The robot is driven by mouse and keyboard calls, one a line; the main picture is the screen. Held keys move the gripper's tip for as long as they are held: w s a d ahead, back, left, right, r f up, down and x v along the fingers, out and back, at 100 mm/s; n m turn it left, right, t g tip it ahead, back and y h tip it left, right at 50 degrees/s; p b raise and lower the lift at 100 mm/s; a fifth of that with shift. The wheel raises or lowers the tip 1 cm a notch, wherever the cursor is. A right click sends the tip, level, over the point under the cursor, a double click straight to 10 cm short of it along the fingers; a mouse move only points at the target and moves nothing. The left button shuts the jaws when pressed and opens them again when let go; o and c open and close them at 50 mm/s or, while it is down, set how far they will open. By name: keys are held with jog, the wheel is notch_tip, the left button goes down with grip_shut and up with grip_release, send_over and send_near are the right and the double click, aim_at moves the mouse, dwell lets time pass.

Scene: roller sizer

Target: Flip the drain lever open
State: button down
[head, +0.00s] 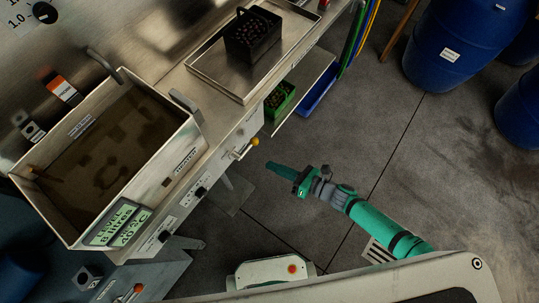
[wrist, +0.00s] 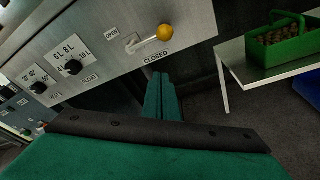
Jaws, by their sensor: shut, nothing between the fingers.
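The drain lever (wrist: 150,40) is a metal arm with a yellow ball knob (wrist: 165,33) on the front panel of the metal tank unit. In the wrist view its knob end is at the right, with the OPEN label (wrist: 112,34) up and left of it and the CLOSED label (wrist: 156,56) just below it. The knob also shows in the head view (head: 255,142). My gripper (head: 268,165) is green, shut and empty. Its fingers (wrist: 161,92) are below the lever and apart from it.
A liquid-filled steel tank (head: 110,150) stands at the left. A tray (head: 215,75) with a dark basket (head: 253,35) is on the bench. A green crate (wrist: 278,44) sits on a low shelf right of the lever. Open floor surrounds my arm; blue barrels (head: 445,45) stand far right.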

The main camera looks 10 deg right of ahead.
aim_at(248, 149)
jog(key=w+a, duration=0.5)
jog(key=w, duration=0.1)
jog(key=shift+w+a+r, duration=0.15)
jog(key=shift+a, duration=0.25)
jog(key=shift+d+r, duration=0.35)
jog(key=shift+r, duration=0.35)
jog(key=shift+w, duration=0.1)
